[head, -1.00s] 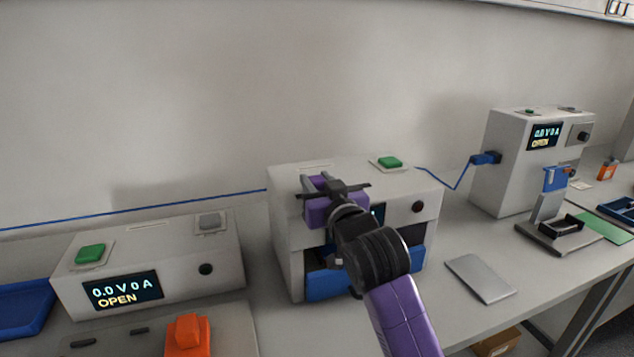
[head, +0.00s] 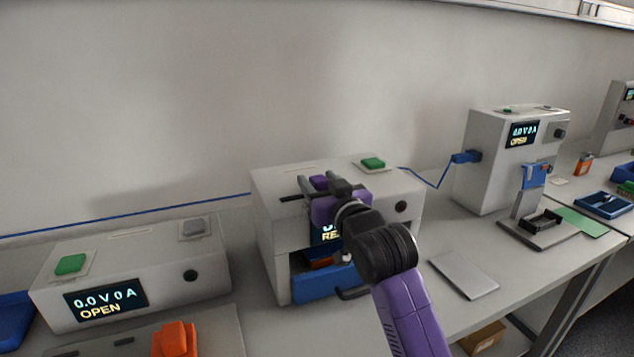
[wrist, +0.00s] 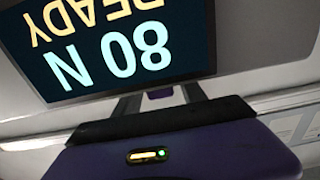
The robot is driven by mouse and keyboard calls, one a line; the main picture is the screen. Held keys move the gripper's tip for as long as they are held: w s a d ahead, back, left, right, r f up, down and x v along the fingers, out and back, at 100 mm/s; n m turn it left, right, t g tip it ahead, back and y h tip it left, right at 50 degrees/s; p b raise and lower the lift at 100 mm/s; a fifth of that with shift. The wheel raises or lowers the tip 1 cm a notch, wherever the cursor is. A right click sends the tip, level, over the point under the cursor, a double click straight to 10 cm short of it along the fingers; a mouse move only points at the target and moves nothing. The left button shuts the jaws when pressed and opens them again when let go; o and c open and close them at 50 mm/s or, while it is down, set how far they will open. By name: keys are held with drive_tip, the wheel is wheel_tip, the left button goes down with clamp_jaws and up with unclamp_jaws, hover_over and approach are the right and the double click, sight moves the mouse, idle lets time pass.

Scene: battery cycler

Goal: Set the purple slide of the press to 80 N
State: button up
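The press (head: 275,215) is a light grey box with a blue drawer front low on its face. Its display (head: 327,233) is partly hidden by my gripper in the head view. In the wrist view the display (wrist: 130,50) appears upside down and reads 80 N and READY. My gripper (wrist: 160,93) is close to the upper front of the press, its two grey fingers apart below the display in the wrist view. A small purple piece (head: 318,182) shows by the fingers in the head view; I cannot tell whether it is the slide. No clear grip on the slide is visible.
A green button (head: 373,163) sits on top of the press and a dark round knob (head: 401,207) on its front right. A unit reading 0.0 V 0 A OPEN (head: 130,275) stands to the left. A grey plate (head: 464,274) lies to the right. Another cycler unit (head: 490,170) stands farther right.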

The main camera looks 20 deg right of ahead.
sight(323, 182)
drive_tip(key=shift+s, duration=0.1)
drive_tip(key=s, duration=0.7)
drive_tip(key=shift+s+b, duration=0.3)
drive_tip(key=shift+b, duration=0.1)
idle(0.3)
drive_tip(key=shift+r, duration=0.35)
drive_tip(key=s+a+f+g, duration=0.1)
drive_tip(key=s+f, duration=0.6)
drive_tip(key=s, duration=0.8)
drive_tip(key=s+a+f+g, duration=0.1)
drive_tip(key=s+f, duration=0.7)
drive_tip(key=s, duration=0.8)
drive_tip(key=s+a+f+g, duration=0.1)
drive_tip(key=s+f, duration=0.7)
drive_tip(key=s, duration=0.8)
drive_tip(key=shift+a+f, duration=0.15)
drive_tip(key=shift+a, duration=0.35)
